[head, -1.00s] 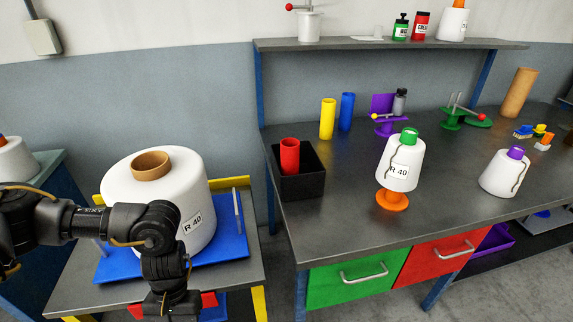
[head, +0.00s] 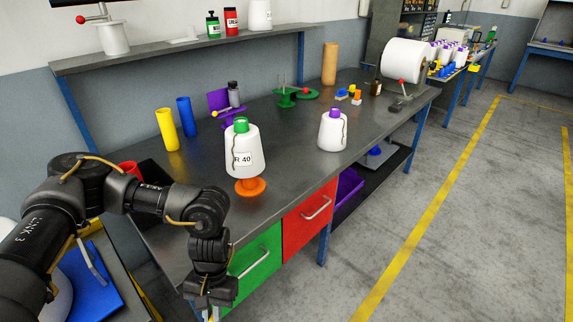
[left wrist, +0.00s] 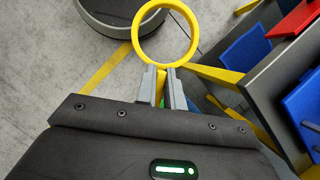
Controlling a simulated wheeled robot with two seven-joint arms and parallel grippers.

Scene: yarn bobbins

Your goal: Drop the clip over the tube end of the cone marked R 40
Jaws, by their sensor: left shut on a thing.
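A white cone marked R 40 (head: 243,145) stands upright on an orange stand (head: 249,187) near the front of the bench. A green tube end (head: 240,125) sticks up from its top. My left gripper (left wrist: 164,88) is shut on the stem of a yellow ring-shaped clip (left wrist: 137,35). The ring stands out beyond the fingertips and is empty. In the head view the gripper is at the bottom edge, low in front of the bench and below the cone; its fingertips and the clip are hidden there. My right gripper is out of view.
A second white cone (head: 332,131) with a purple tube end stands to the right on the bench (head: 290,160). Yellow (head: 167,130) and blue (head: 187,117) tubes stand behind. Green (head: 255,262) and red (head: 308,210) drawers front the bench. Free floor lies to the right.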

